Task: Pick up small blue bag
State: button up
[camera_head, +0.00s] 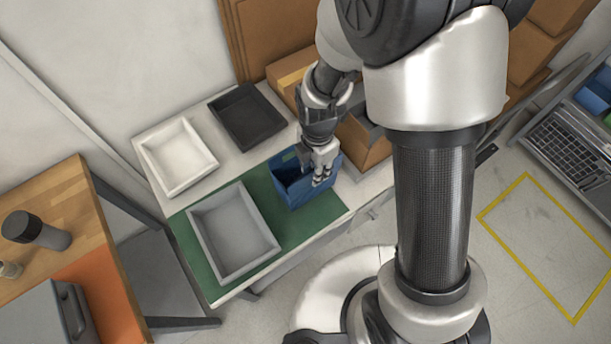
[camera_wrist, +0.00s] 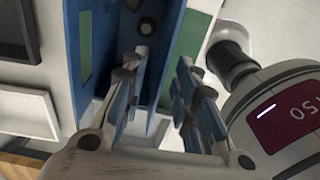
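The small blue bag (camera_head: 291,187) stands on the green mat (camera_head: 318,211) on the table, its top open. My gripper (camera_head: 321,174) is over the bag's right side, pointing down. In the wrist view, the blue bag (camera_wrist: 88,50) fills the upper middle. My gripper's fingers (camera_wrist: 160,80) are spread apart, with one blue side wall of the bag seen between them. I cannot tell whether either finger touches it. The fingers hide part of the bag's near wall and rim.
A grey tray (camera_head: 270,247) sits on the mat left of the bag. A white tray (camera_head: 205,163) and a black tray (camera_head: 278,133) stand behind. Cardboard boxes (camera_head: 374,151) are close by on the right. A wooden table (camera_head: 60,190) is at the left.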

notch_tip(320, 180, down, 5)
jog(key=shift+d+f+b, duration=0.1)
jog(key=shift+f+b, duration=0.05)
jog(key=shift+b, duration=0.65)
jog(key=shift+c, duration=0.4)
grip_shut()
